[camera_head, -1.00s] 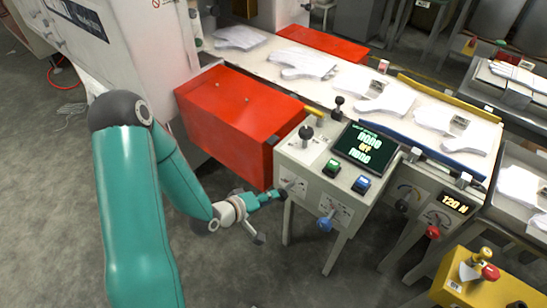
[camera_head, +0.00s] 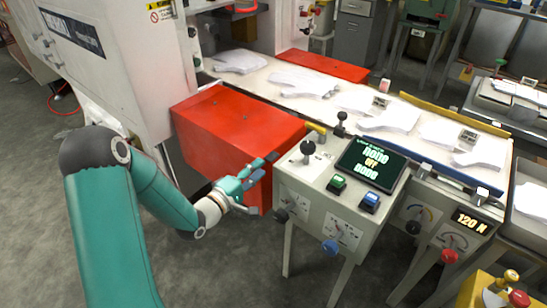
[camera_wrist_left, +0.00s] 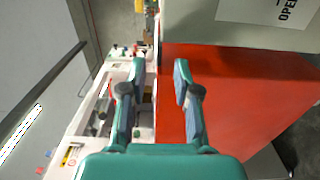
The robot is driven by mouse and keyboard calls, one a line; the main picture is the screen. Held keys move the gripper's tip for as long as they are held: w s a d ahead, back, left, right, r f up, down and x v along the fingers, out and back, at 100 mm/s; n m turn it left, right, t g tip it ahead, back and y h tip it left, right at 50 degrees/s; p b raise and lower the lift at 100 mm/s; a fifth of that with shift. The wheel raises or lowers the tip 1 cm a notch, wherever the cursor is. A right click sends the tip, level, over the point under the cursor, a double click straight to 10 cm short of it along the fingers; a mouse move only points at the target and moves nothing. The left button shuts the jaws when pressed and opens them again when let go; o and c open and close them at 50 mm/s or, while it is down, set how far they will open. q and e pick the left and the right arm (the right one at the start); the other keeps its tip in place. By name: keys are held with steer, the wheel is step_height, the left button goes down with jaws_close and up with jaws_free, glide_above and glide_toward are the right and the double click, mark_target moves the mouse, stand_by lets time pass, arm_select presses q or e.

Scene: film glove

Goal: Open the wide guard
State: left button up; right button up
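A large red box-shaped guard (camera_head: 235,130) sits at the side of the white machine, beside the near end of the conveyor. A second, flatter red panel (camera_head: 322,66) lies across the far side of the belt. I cannot tell from any label which is the wide one. My left gripper (camera_head: 264,182) is at the right front corner of the near red guard, left of the control box. In the left wrist view its fingers (camera_wrist_left: 159,70) are apart and empty, with the red surface (camera_wrist_left: 240,95) close by on the right. Contact is not clear. My right gripper is not in view.
A control box (camera_head: 340,190) with knobs, levers and a screen (camera_head: 370,162) stands just right of the gripper. White glove shapes lie on the conveyor (camera_head: 300,72). A yellow box (camera_head: 490,292) is at bottom right. The floor in front is clear.

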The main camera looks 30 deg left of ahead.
mark_target(273, 156)
arm_select(q)
steer(key=w, duration=0.7)
steer(key=shift+d, duration=0.3)
jaws_close()
